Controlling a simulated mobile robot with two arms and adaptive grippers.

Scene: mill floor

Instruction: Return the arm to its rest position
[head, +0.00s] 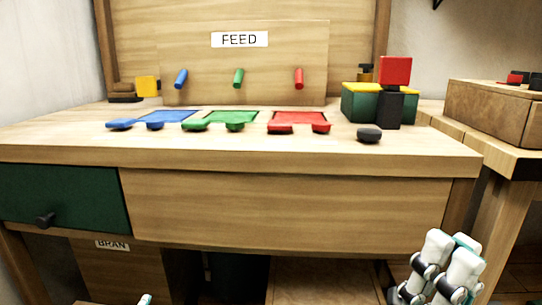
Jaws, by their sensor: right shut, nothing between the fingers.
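My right gripper (452,256) is at the bottom right of the head view, low in front of the wooden bench (290,212). Its white fingers point up and are shut with nothing held. It stays below the bench top and apart from everything on it. Only a small white and teal tip, likely of my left gripper (145,300), shows at the bottom edge, left of the middle. The rest of it is out of the frame, so its jaws cannot be judged.
The bench top holds blue (168,116), green (232,117) and red (299,118) pads with small pieces, under a FEED sign (239,40). A green box (361,106), black block and red cube stand at right. A dark green drawer (62,200) is shut. A second table (490,141) stands right.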

